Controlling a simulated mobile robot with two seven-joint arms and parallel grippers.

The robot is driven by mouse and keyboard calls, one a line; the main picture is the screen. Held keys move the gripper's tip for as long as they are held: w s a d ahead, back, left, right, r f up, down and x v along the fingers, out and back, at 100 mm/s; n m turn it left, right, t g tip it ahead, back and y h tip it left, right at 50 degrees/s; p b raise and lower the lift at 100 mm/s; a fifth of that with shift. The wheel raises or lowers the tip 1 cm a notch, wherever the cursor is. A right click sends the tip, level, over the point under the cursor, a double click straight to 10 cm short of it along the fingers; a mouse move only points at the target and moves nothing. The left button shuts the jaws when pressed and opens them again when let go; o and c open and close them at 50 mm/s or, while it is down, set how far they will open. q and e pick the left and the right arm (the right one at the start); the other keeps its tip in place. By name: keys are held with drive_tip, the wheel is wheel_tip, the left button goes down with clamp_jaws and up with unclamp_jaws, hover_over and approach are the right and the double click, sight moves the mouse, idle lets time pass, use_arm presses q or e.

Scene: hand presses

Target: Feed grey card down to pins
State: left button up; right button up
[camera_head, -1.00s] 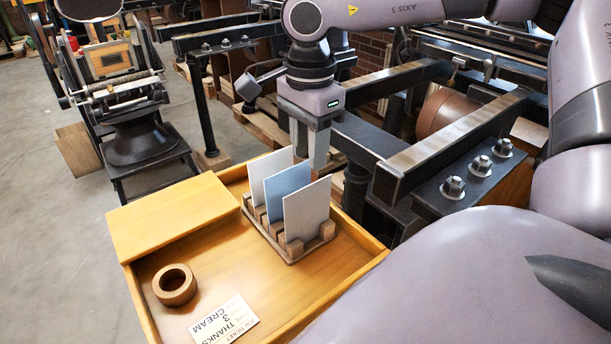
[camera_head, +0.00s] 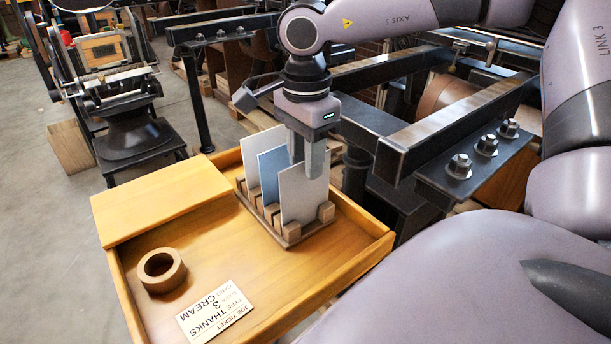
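Three thin cards stand upright in a slotted wooden rack (camera_head: 292,236) in the tray. The rear card (camera_head: 250,147) is pale grey-white, the middle card (camera_head: 268,172) is blue, and the front card (camera_head: 303,197) is pale grey. I cannot tell for sure which pale card is the grey one. My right gripper (camera_head: 305,158) is open and points down at the top of the front card. One finger overlaps its near face and the other goes down behind its top edge. Contact cannot be told. My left gripper is not in view. I cannot make out the pins.
The wooden tray (camera_head: 222,265) also holds a wooden ring (camera_head: 161,270) and a job ticket (camera_head: 215,308). A hand press (camera_head: 120,95) stands at the back left. Dark metal beams with bolts (camera_head: 455,125) lie to the right of the rack, close to my arm.

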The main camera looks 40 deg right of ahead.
clamp_jaws()
drive_tip(key=shift+r+p, duration=0.6)
drive_tip(key=shift+r, duration=0.45)
drive_tip(key=shift+r+p, duration=0.3)
drive_tip(key=shift+r, duration=0.25)
drive_tip(key=shift+r+p, duration=2)
drive_tip(key=shift+r, duration=1)
drive_tip(key=shift+f, duration=0.1)
